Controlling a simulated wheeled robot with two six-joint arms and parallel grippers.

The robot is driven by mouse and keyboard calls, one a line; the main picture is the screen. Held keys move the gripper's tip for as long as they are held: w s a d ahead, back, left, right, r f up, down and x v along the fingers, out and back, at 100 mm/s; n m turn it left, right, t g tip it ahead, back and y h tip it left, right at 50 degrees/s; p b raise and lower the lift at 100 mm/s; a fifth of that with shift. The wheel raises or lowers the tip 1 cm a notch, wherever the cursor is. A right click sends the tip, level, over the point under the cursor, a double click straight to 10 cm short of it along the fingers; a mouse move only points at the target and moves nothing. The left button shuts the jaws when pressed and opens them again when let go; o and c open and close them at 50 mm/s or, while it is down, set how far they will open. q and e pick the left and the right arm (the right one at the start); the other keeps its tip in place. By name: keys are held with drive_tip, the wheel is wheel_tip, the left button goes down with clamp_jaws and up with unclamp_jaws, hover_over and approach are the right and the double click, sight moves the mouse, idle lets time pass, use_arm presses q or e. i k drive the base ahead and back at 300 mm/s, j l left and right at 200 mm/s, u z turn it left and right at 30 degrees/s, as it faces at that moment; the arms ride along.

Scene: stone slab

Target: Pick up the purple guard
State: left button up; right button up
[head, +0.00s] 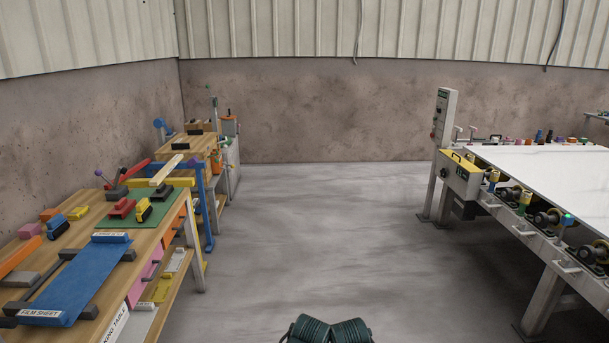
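I cannot make out for certain which thing is the purple guard. A small purple knob (98,173) tops a thin lever on the workbench at the left. A small purple piece (495,138) sits in a row of coloured parts along the far edge of the slab machine at the right. Both are too small to tell their shape.
The wooden workbench (75,240) at the left holds a blue film sheet (82,280), a green mat (140,221) and several coloured tools. A white slab (545,165) lies on the roller machine at the right. The concrete floor (320,235) between them is clear.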

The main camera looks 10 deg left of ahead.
sight(193, 160)
drive_tip(key=i+u, duration=0.15)
drive_tip(key=i, duration=0.75)
drive_tip(key=i+l+u, duration=0.1)
drive_tip(key=i, duration=2.7)
drive_tip(key=i+u, duration=0.2)
drive_tip(key=i, duration=0.25)
drive_tip(key=i+l+u, duration=0.1)
drive_tip(key=i+u, duration=0.15)
drive_tip(key=i, duration=0.25)
drive_tip(key=i+l+u, duration=0.2)
drive_tip(key=i, duration=0.25)
drive_tip(key=i+u, duration=0.25)
drive_tip(key=u, duration=0.2)
drive_tip(key=i+l+u, duration=0.15)
drive_tip(key=u, duration=0.35)
drive_tip(key=i+l+u, duration=0.3)
drive_tip(key=u, duration=0.15)
drive_tip(key=i+l+u, duration=0.25)
drive_tip(key=u, duration=0.25)
drive_tip(key=i+l+u, duration=0.15)
drive_tip(key=l+u, duration=0.15)
drive_tip(key=i+l+u, duration=0.15)
drive_tip(key=l+u, duration=0.5)
drive_tip(key=i+l, duration=0.05)
